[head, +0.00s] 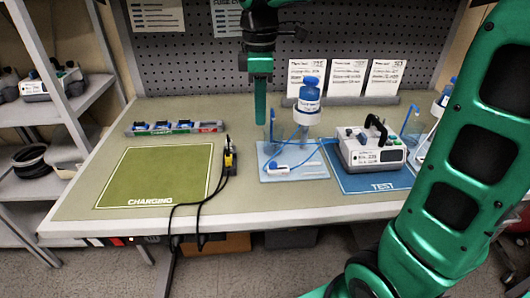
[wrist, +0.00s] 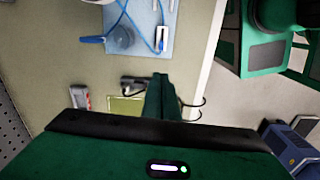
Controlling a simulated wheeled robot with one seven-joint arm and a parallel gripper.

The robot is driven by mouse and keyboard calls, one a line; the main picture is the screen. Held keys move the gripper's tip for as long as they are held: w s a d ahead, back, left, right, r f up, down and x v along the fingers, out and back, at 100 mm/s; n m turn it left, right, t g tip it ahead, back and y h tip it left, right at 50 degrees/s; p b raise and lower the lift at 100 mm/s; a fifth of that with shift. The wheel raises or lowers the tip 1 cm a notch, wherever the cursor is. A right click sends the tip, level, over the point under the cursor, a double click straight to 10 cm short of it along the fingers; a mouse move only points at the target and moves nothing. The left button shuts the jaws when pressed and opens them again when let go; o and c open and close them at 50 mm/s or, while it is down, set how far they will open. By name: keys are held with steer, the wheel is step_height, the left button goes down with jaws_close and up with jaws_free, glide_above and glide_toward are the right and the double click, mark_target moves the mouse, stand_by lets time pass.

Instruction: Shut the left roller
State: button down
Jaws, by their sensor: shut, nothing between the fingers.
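My gripper (head: 260,120) is shut and empty, pointing down above the bench, just left of the blue-capped bottle. Its closed fingers also show in the wrist view (wrist: 160,80). The left infusion set stands on a light blue mat (head: 312,172): a white bottle with a blue cap (head: 309,101), blue tubing, and a small white clamp body (head: 279,169) lying near the mat's front left. The white clamp also shows in the wrist view (wrist: 160,39), beyond the fingertips and apart from them. The roller's position on it is too small to tell.
A white pump (head: 371,149) with a black handle stands on the blue TEST mat (head: 370,182). A yellow-black plug (head: 230,160) with black cables is beside the green CHARGING mat (head: 155,178). A low strip (head: 174,128) lies behind. Cards (head: 347,78) stand at the back.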

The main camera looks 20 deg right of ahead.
steer(key=shift+w+a+r+n, duration=0.15)
steer(key=shift+w+a+n, duration=0.15)
steer(key=shift+a, duration=0.2)
glide_above(273, 165)
steer(key=w+a, duration=0.1)
steer(key=a, duration=0.1)
steer(key=f, duration=1.1)
steer(key=shift+w+a+f, duration=0.1)
steer(key=shift+w+f, duration=0.1)
steer(key=shift+f, duration=0.2)
steer(key=shift+s+d+f, duration=0.1)
steer(key=shift+d+f, duration=0.45)
steer(key=shift+s, duration=0.1)
